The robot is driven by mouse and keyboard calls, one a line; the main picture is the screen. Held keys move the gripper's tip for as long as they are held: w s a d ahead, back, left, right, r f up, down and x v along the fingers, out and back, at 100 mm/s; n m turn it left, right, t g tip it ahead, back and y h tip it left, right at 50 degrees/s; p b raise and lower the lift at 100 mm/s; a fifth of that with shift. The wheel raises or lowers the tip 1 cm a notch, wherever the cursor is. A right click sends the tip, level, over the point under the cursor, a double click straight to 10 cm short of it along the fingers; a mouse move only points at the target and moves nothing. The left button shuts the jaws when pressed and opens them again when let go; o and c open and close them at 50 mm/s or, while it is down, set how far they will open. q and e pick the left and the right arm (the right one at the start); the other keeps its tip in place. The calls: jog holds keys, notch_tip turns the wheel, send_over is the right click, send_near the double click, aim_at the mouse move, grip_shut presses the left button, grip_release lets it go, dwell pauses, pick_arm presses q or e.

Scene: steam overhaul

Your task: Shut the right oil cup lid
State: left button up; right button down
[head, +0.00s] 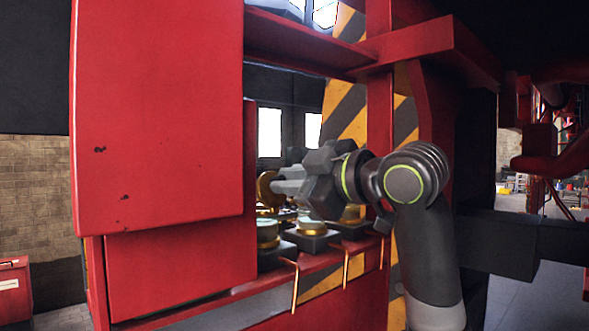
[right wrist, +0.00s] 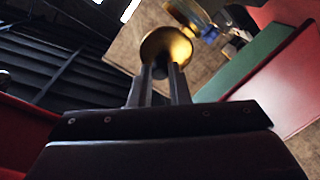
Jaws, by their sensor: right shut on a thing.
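A round brass oil cup lid (head: 266,189) stands raised on edge at the tips of my right gripper (head: 280,187) in the head view. In the right wrist view the brass lid (right wrist: 167,46) is just beyond the two fingers of the right gripper (right wrist: 163,75), which are close together on a small dark part at its lower edge. Brass oil cups (head: 267,234) on dark blocks stand on the red ledge below the gripper. I cannot tell from the picture which cup the held lid belongs to. My left gripper is not in view.
A large red panel (head: 160,110) stands left of the opening. A red post (head: 379,120) and a yellow-and-black striped panel (head: 352,112) are close behind my right arm. Thin copper pipes (head: 295,285) hang from the front of the red ledge (head: 215,298).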

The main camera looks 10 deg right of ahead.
jog(key=shift+w+a+r+g+h+p, duration=0.45)
jog(key=shift+g+h+p, duration=0.4)
jog(key=shift+p, duration=0.4)
jog(key=shift+w, duration=0.1)
jog(key=c, duration=1.4)
grip_release()
jog(key=shift+o, duration=0.2)
